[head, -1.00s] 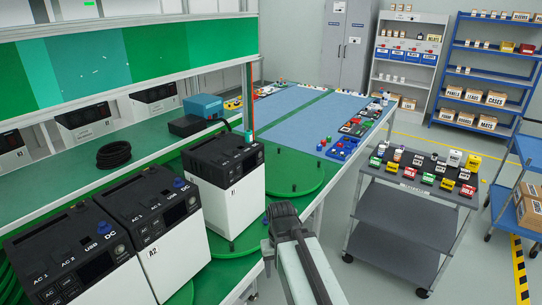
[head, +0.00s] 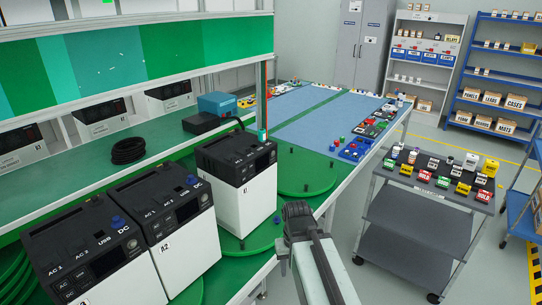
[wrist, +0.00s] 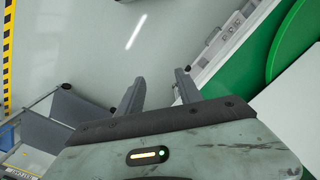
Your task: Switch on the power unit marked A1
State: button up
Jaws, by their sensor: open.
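Three black-topped white power units stand along the bench at left in the head view. The nearest one (head: 75,262) is cut off at the lower left, and I see no A1 mark on it. The middle one (head: 165,235) is marked A2. The third (head: 240,180) has a small label I cannot read surely. Their tops carry AC 1, AC 2, USB and DC markings and a blue knob. My gripper (head: 298,211) is right of the units, off the bench edge and apart from them. In the wrist view my gripper (wrist: 158,92) is open and empty above the floor.
Green turntable discs (head: 305,176) lie on the bench. A coiled black cable (head: 128,151) and a blue-black device (head: 212,108) sit behind the units. A grey cart (head: 425,215) with small boxes stands at right. Floor between bench and cart is free.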

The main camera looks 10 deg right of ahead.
grip_shut()
jog(key=shift+d, duration=0.1)
dwell(1.3)
